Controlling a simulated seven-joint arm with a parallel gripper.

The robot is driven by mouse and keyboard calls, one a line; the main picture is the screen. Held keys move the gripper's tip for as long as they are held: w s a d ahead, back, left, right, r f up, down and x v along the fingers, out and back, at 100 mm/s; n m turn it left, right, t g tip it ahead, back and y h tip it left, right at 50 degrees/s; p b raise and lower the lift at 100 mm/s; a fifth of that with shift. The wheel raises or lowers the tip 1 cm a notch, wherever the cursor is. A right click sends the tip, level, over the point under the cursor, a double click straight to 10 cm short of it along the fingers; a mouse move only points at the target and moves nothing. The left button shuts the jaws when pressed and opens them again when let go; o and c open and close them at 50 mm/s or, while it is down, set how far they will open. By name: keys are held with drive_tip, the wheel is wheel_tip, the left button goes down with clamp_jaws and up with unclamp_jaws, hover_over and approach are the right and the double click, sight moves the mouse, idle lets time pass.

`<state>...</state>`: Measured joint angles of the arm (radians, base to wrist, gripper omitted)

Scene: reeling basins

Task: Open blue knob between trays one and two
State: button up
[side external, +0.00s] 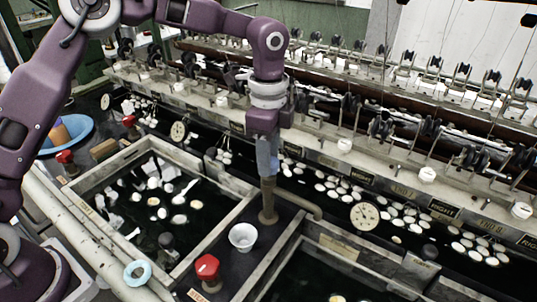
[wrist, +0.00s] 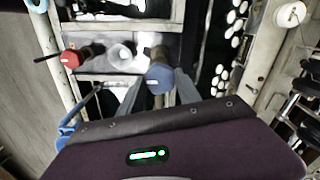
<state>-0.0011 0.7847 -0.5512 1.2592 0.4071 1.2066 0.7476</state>
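The blue knob (wrist: 160,78) tops an upright brown pipe (side external: 268,205) on the dark strip between two basins. The left basin (side external: 215,235) holds dark water and pale cocoons; part of the right basin (side external: 263,262) shows at the bottom. My gripper (side external: 268,172) points down over the pipe. In the wrist view, my gripper's fingers (wrist: 159,84) are apart, one on each side of the knob. They look open, with no clear contact. In the side view the fingers hide the knob, so its turn angle cannot be read there.
A red knob (side external: 207,268) and a white cup (side external: 243,237) stand on the same strip, in front of the pipe. A round dial (side external: 365,215) and the reeling machine rail (side external: 315,150) lie close behind. A long trough of cocoons runs along the rail.

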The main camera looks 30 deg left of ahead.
clamp_jaws()
drive_tip(key=shift+n, duration=2.8)
drive_tip(key=o, duration=0.6)
unclamp_jaws()
drive_tip(key=shift+o, duration=0.2)
wheel_tip(320, 180, up, 7)
drive_tip(key=shift+r, duration=0.1)
